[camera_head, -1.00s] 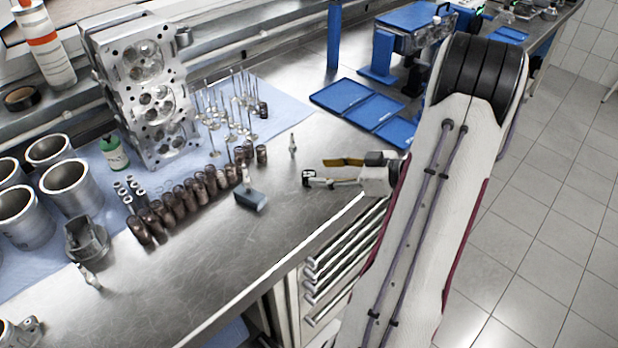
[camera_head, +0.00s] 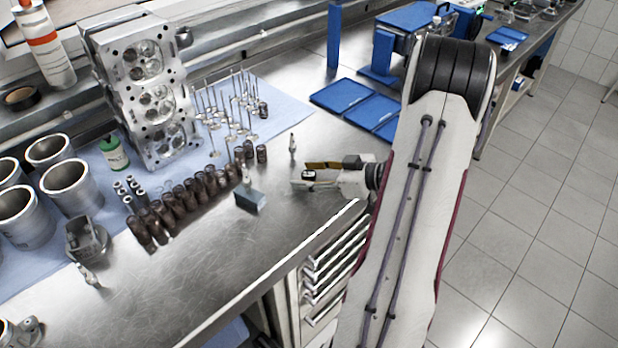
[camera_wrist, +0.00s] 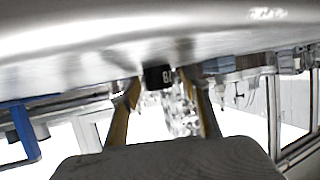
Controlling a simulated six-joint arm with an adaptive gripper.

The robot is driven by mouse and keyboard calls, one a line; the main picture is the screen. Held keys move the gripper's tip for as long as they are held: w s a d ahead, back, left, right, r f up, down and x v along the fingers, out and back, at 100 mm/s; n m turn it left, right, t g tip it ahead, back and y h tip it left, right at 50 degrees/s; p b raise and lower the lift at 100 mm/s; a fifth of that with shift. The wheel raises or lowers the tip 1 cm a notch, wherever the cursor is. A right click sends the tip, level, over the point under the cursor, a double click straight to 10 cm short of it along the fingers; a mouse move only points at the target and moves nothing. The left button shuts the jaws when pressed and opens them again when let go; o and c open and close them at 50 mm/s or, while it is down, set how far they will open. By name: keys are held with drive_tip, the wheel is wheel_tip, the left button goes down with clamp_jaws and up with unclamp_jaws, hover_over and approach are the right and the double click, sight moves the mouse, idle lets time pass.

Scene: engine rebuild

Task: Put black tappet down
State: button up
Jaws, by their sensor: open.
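The black tappet (camera_head: 309,174) is a small dark cylinder on the steel bench near its front edge. In the wrist view the tappet (camera_wrist: 157,77) shows a white marking, seems to rest against the bench surface, and appears between my fingertips. My gripper (camera_head: 303,176) is low over the bench, pointing left, with one finger on each side of the tappet. It is open; the wrist view shows the fingers (camera_wrist: 162,90) spread apart. Whether either finger touches the tappet I cannot tell.
A blue-grey block (camera_head: 250,201) stands left of my gripper and a small spark plug-like part (camera_head: 293,146) behind it. Brown cylindrical parts, valves and a cylinder head (camera_head: 155,95) are farther left. Blue trays (camera_head: 342,95) lie behind. Bare bench (camera_head: 200,270) is at front left.

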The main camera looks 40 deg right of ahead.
sight(308, 174)
clamp_jaws()
drive_tip(key=shift+r, duration=0.15)
idle(0.4)
drive_tip(key=shift+r, duration=4.85)
